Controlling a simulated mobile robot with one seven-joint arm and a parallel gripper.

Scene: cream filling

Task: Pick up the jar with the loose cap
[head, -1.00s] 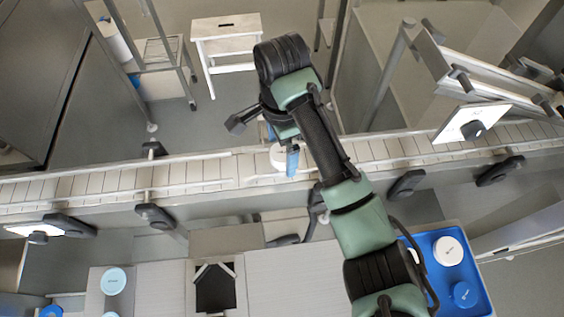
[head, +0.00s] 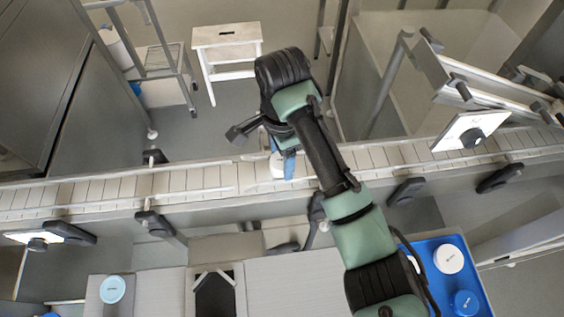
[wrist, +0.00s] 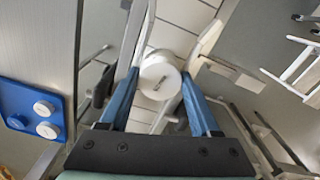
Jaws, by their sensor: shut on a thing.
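A white jar (head: 276,168) with a white cap is at the conveyor, partly hidden by my gripper in the head view. In the wrist view the round white cap (wrist: 161,76) faces the camera between the blue fingers. Whether the cap sits loose cannot be told. My gripper (wrist: 159,82) is shut on this jar, with one finger on each side. In the head view a blue finger of my gripper (head: 286,166) shows beside the jar. I cannot tell whether the jar touches the belt.
The slatted conveyor (head: 100,200) with side rails runs across the view. A blue tray (head: 483,277) at the lower right holds a white-lidded jar (head: 448,259) and a blue-lidded one (head: 466,303). Another jar (head: 112,289) stands lower left. A white stool (head: 226,35) is beyond the conveyor.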

